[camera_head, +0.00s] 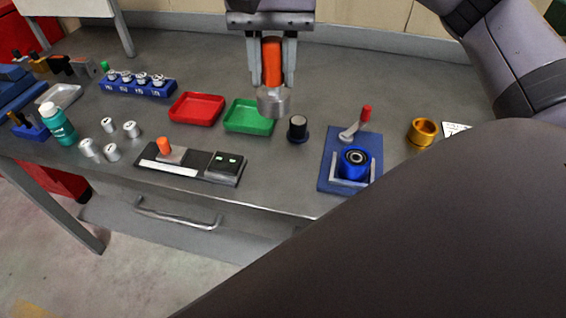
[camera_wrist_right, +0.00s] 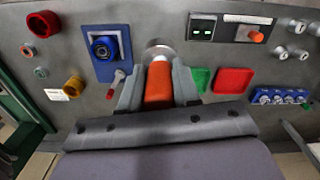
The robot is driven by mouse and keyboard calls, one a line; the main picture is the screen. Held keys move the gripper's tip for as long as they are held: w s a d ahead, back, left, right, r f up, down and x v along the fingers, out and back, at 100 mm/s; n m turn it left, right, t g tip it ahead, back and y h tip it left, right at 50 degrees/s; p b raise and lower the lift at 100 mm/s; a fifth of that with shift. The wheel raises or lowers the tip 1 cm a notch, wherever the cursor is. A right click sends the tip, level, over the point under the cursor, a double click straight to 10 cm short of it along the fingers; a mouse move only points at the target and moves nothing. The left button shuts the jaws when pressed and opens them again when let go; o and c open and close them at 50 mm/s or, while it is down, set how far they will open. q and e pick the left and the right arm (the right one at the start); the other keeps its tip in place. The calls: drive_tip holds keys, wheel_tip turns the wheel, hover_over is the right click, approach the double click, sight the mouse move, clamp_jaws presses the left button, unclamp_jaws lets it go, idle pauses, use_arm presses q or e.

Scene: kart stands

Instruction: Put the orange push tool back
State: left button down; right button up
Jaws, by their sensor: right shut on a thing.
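The orange push tool (camera_head: 272,62) has an orange handle and a wide silver metal head (camera_head: 272,101) at its lower end. My right gripper (camera_head: 272,80) is shut on its handle and holds it upright, with the head apparently above the table. In the right wrist view the orange handle (camera_wrist_right: 158,84) sits between the two grey fingers, and the silver head shows beyond it. A gold ring-shaped cup (camera_head: 423,131) stands empty at the right of the table. My left gripper is not in view.
A blue press fixture (camera_head: 328,164) with a red-knobbed lever stands to the right. Metal parts and a blue rack (camera_head: 137,88) stand left.

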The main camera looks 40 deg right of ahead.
drive_tip(key=shift+s+d+r+m, duration=0.15)
drive_tip(key=shift+s+r+m, duration=0.5)
drive_tip(key=shift+r, duration=0.4)
drive_tip(key=shift+s+f+b, duration=0.15)
drive_tip(key=shift+s+b, duration=0.05)
drive_tip(key=shift+b, duration=0.1)
drive_tip(key=shift+f+b, duration=1.7)
drive_tip(key=shift+f, duration=8)
drive_tip(key=shift+f+b, duration=0.2)
drive_tip(key=shift+b, duration=0.15)
drive_tip(key=o, duration=1.1)
drive_tip(key=shift+c, duration=0.2)
